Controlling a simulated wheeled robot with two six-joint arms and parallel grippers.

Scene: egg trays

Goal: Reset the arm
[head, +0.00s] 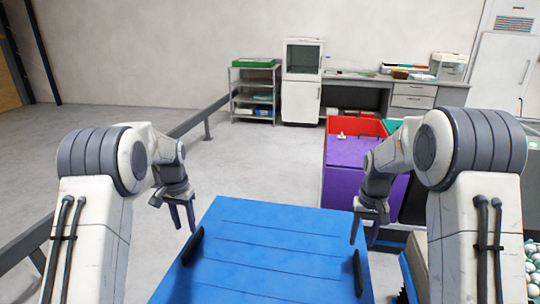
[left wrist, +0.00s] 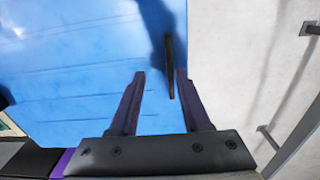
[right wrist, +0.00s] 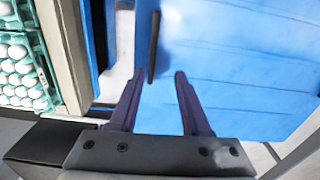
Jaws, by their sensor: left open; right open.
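My left gripper (head: 183,216) hangs at the left edge of a blue panel (head: 265,250), beside the panel's left black handle (head: 193,246). It is open and empty; in the left wrist view its two fingers (left wrist: 160,75) stand apart, with the black handle (left wrist: 169,65) seen beyond them. My right gripper (head: 364,228) hangs over the panel's right side, near the right black handle (head: 358,272). It is open and empty; in the right wrist view its fingers (right wrist: 155,85) stand apart, with the handle (right wrist: 153,48) beyond them.
Several eggs (head: 533,265) lie at the right edge; egg trays (right wrist: 20,70) show in the right wrist view. A purple and red bin (head: 345,165) stands behind the right arm. A rail (head: 190,122) runs along the left. The floor (head: 240,170) beyond the panel is clear.

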